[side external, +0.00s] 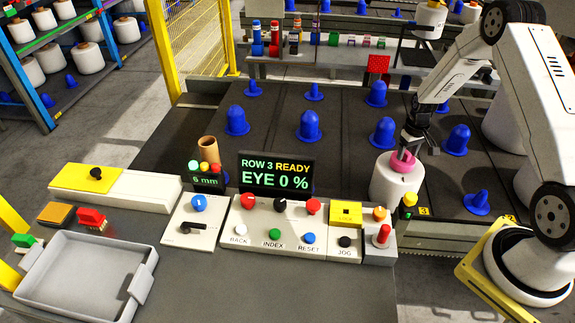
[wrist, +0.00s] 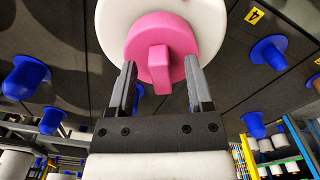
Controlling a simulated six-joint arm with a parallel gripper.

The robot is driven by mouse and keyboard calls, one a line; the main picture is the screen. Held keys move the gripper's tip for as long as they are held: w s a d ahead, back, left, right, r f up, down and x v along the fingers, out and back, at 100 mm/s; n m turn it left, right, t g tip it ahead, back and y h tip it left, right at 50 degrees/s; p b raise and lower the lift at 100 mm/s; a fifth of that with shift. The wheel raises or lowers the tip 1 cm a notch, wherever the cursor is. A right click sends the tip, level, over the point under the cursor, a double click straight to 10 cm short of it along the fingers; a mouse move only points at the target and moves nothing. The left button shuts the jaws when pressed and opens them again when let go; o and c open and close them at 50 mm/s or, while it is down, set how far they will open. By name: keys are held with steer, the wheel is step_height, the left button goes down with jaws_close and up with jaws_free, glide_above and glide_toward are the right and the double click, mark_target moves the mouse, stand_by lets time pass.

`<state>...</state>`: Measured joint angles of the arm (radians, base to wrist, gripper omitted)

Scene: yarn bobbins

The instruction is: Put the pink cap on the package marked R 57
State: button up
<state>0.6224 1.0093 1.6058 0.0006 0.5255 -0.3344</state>
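The pink cap (side external: 403,162) is on top of a white package (side external: 396,188) at the front right of the dark peg deck. In the wrist view the cap (wrist: 146,27) is a round disc with a raised tab (wrist: 160,66), with the white package (wrist: 214,22) behind it. My gripper (side external: 407,148) is just above the cap. In the wrist view my gripper (wrist: 160,66) is open, with one finger on each side of the tab and a gap to it on both sides. No R 57 marking is readable.
Blue pegs (side external: 309,125) stand on the deck around the package. In front is a console with buttons (side external: 272,233) and a display (side external: 275,174) reading "ROW 3 READY EYE 0 %". A grey tray (side external: 82,298) sits at the front left. A small post with coloured lamps (side external: 408,203) stands close to the package.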

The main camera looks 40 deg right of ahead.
steer(key=shift+r, duration=0.15)
steer(key=shift+r, duration=3.75)
steer(key=s+a+r+n+t, duration=0.1)
steer(key=a+r, duration=0.3)
steer(key=a, duration=0.4)
steer(key=s+a+r+n, duration=0.1)
steer(key=a+r, duration=0.3)
steer(key=a, duration=0.4)
steer(key=s+a+r+n+t, duration=0.1)
steer(key=s+a+r, duration=0.2)
steer(key=s+a, duration=0.6)
steer(key=a, duration=0.3)
steer(key=shift+t, duration=0.3)
